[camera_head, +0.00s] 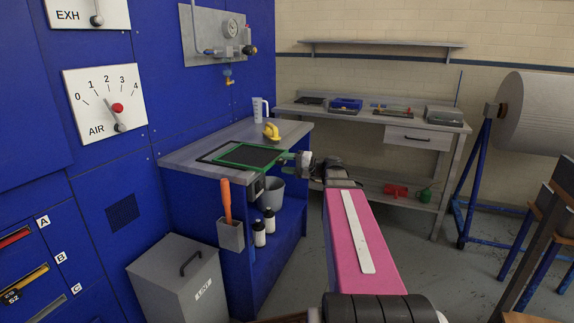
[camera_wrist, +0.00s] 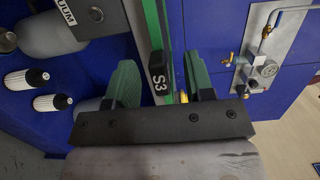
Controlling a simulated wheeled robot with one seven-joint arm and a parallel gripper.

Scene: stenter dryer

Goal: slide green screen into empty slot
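The green screen (camera_head: 248,156), a green frame with dark mesh, lies flat on the grey counter, its handle end toward my gripper. My gripper (camera_head: 292,158) is at that end, by the counter's right edge. In the wrist view, the handle end labelled S3 (camera_wrist: 157,74) stands between the two green fingers of my gripper (camera_wrist: 162,85). Gaps show on both sides, so the fingers look open around it. On the blue machine, slot A holds a red-fronted screen (camera_head: 14,237) and slot B a yellow one (camera_head: 25,284). Slot C (camera_head: 48,309) shows no coloured front; its inside is mostly cut off.
On the counter (camera_head: 190,160) are a yellow object (camera_head: 271,131) and a clear jug (camera_head: 260,108). A lint bin (camera_head: 180,275) stands between counter and slots. A holder (camera_head: 230,235) with an orange handle hangs on the counter's front.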

